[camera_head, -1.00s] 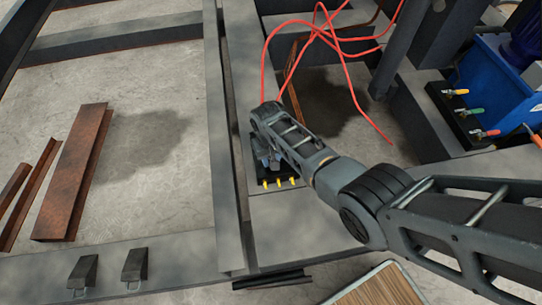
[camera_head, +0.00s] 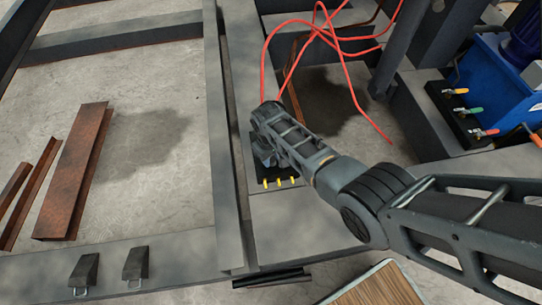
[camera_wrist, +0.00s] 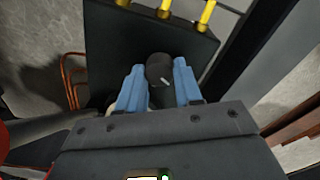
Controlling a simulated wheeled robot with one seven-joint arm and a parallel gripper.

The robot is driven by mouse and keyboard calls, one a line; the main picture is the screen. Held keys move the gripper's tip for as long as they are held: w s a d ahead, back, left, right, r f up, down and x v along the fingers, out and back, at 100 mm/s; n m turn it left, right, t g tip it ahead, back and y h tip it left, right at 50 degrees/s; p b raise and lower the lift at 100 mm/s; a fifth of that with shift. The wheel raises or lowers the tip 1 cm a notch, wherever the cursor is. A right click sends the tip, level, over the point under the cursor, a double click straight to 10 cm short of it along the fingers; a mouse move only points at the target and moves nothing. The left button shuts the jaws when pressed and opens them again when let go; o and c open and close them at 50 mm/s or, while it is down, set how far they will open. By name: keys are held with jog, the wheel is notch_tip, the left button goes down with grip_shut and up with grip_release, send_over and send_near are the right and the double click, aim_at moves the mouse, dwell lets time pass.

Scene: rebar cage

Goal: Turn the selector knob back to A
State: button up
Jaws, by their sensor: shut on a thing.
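The knob sits on a dark control box (camera_wrist: 110,45) with several yellow-tipped levers along one edge. My gripper (camera_wrist: 158,85) has its two blue fingers on either side of the knob, shut on it. In the head view my gripper (camera_head: 265,155) is over the same box (camera_head: 259,181), and my arm hides the knob. No letter A can be read in either view.
Red hoses (camera_head: 345,70) loop behind my wrist. A long steel beam (camera_head: 226,150) runs just left of the box. A blue machine (camera_head: 500,85) with coloured valve handles stands at the right. Rusty steel channels (camera_head: 75,170) lie on the floor at the left.

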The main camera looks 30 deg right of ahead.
jog(key=o, duration=1)
jog(key=shift+o, duration=0.2)
jog(key=shift+a+r+p, duration=0.2)
jog(key=shift+r+p, duration=1.4)
jog(key=shift+r, duration=2.25)
jog(key=shift+s, duration=0.1)
